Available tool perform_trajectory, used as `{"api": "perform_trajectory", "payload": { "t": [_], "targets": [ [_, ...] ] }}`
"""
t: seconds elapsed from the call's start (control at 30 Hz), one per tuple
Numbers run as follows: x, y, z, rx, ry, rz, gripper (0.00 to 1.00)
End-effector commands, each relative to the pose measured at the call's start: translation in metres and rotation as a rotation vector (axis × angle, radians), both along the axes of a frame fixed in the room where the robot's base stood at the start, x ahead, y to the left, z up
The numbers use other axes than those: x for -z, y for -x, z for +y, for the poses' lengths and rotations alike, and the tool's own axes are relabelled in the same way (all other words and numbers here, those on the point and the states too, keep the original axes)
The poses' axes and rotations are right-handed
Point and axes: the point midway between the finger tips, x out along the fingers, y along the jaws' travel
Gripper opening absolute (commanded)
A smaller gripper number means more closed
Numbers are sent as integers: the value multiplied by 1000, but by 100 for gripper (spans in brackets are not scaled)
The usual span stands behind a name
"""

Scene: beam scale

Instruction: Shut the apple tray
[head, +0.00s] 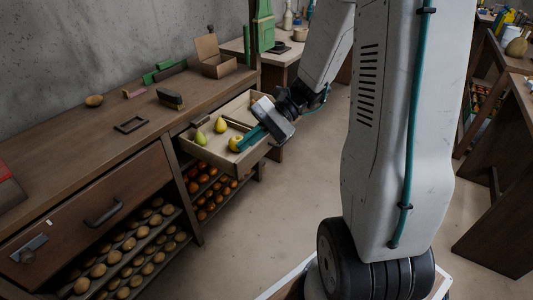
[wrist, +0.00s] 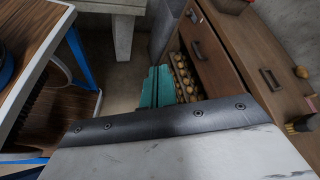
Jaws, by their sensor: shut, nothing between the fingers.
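The apple tray (head: 211,156) is a pale wooden drawer pulled out from under the bench top in the head view. It holds yellow-green pears (head: 200,138) and a yellow apple (head: 236,143). My gripper (head: 252,137) has teal fingers, shut and empty, by the tray's outer right part. It hides some of that wall, and I cannot tell whether it touches. In the wrist view the teal fingers (wrist: 157,88) show beyond my wrist housing; the tray is not clearly visible there.
The brown bench (head: 85,150) has a closed drawer with a dark handle (head: 104,213) at left. Shelves of round produce (head: 130,245) lie below. A dark brush (head: 171,98), a small frame (head: 131,125) and an open box (head: 213,60) stand on top. The floor (head: 275,225) in front is clear.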

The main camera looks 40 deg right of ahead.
Motion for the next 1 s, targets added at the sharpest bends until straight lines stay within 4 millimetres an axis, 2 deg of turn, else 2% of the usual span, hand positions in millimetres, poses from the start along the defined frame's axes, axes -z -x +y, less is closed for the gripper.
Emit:
{"api": "perform_trajectory", "payload": {
  "t": [0.03, 0.1, 0.17, 0.3, 0.5, 0.6, 0.7, 0.8, 0.9, 1.0],
  "targets": [
    [15, -12, -16, 85, -66, 32, 0],
    [34, -27, -36, 202, -156, 62, 0],
    [51, -39, -57, 308, -229, 84, 0],
    [100, -57, -108, 561, -393, 129, 0],
    [179, -58, -181, 912, -586, 168, 0],
    [213, -50, -207, 1051, -650, 181, 0],
    [236, -43, -225, 1147, -692, 185, 0],
    [250, -37, -234, 1202, -713, 190, 0],
    [255, -39, -236, 1221, -721, 189, 0],
    [255, -50, -232, 1220, -720, 189, 0]
  ]
}}
